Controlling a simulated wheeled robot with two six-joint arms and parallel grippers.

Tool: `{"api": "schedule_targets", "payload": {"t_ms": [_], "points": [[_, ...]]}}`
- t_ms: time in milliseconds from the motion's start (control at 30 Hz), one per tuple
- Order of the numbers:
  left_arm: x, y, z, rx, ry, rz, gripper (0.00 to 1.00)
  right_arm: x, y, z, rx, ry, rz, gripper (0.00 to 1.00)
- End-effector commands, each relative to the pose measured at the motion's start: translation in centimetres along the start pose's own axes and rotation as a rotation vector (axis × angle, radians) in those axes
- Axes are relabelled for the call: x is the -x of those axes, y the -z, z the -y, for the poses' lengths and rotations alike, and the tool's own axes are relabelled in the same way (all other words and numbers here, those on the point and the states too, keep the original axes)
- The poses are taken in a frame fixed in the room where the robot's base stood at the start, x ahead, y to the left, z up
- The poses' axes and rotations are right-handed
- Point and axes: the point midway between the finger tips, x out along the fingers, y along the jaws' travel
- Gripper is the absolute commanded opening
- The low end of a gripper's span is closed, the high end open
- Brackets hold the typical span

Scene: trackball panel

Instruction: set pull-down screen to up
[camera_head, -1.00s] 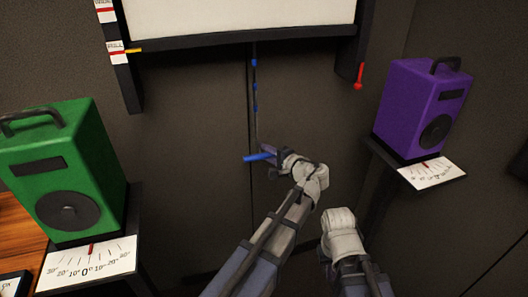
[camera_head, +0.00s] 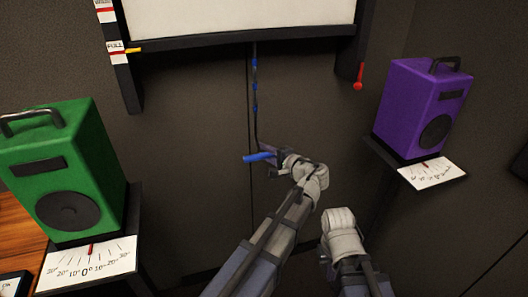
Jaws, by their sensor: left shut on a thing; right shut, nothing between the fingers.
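The pull-down screen (camera_head: 230,15) hangs at the top, its white sheet ending in a dark bottom bar (camera_head: 240,38). A yellow pointer (camera_head: 134,49) at the bar's left end sits at the FULL label (camera_head: 115,46). A cord with blue marks (camera_head: 254,85) hangs from the bar's middle to a blue handle (camera_head: 257,157). My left gripper (camera_head: 270,156) is shut on the blue handle, below the screen. My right arm's end (camera_head: 342,225) is low, right of my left arm, away from the screen; its fingers are mostly hidden, and the gripper is shut and empty.
A green speaker (camera_head: 85,160) stands on a stand with a dial card (camera_head: 88,265) at left. A purple speaker (camera_head: 420,108) stands on another with a card (camera_head: 430,172) at right. A red handle (camera_head: 358,86) hangs by the frame's right side. The wall around the cord is clear.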

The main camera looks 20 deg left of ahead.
Motion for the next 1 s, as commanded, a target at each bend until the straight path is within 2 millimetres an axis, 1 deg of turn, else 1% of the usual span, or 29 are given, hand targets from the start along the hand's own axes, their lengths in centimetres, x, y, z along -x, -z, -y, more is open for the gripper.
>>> {"api": "schedule_targets", "payload": {"t_ms": [167,267,467,667,1000], "points": [[0.2,-0.1,0.8,0.000,0.000,0.000,0.00,0.8,-0.1,-0.1,0.000,0.000,0.000,0.00],[0.3,-0.1,1.6,0.000,0.001,0.000,0.00,1.6,-0.1,-0.2,0.000,0.000,0.000,0.00],[0.8,-0.3,4.4,0.000,0.001,0.000,0.00,4.5,-0.3,-0.4,0.000,0.000,0.000,0.00],[1.6,-0.6,8.6,0.001,0.001,-0.001,0.00,8.7,-0.5,-0.8,0.000,0.000,0.000,0.00],[3.1,-1.3,17.0,0.001,0.002,-0.001,0.00,17.2,-1.0,-1.6,-0.001,0.000,0.000,0.00]]}}
